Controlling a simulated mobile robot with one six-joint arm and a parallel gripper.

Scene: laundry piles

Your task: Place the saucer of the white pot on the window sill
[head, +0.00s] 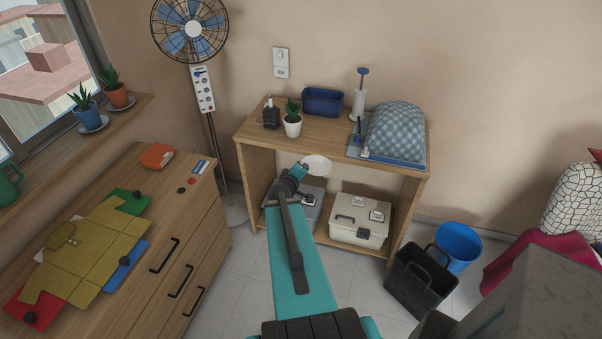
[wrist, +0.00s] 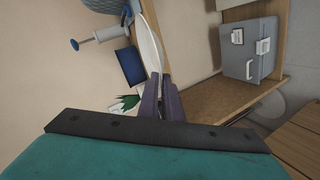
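The white saucer (head: 317,165) is off the table, at the end of my arm in front of the table's front edge. My gripper (head: 301,168) is shut on its rim. In the wrist view the saucer (wrist: 148,38) appears nearly edge-on between the fingers (wrist: 158,82). The white pot (head: 292,126) with its green plant stands on the wooden table near the front left; its plant (wrist: 126,103) shows in the wrist view. The window sill (head: 48,162) is at the far left, above the dresser.
On the sill stand a blue pot (head: 86,112) and a terracotta pot (head: 116,95) on saucers, and a green mug (head: 9,186); bare sill lies between. A dresser (head: 190,215) with folded cloth stands below. A fan (head: 193,29) stands between dresser and table (head: 340,143).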

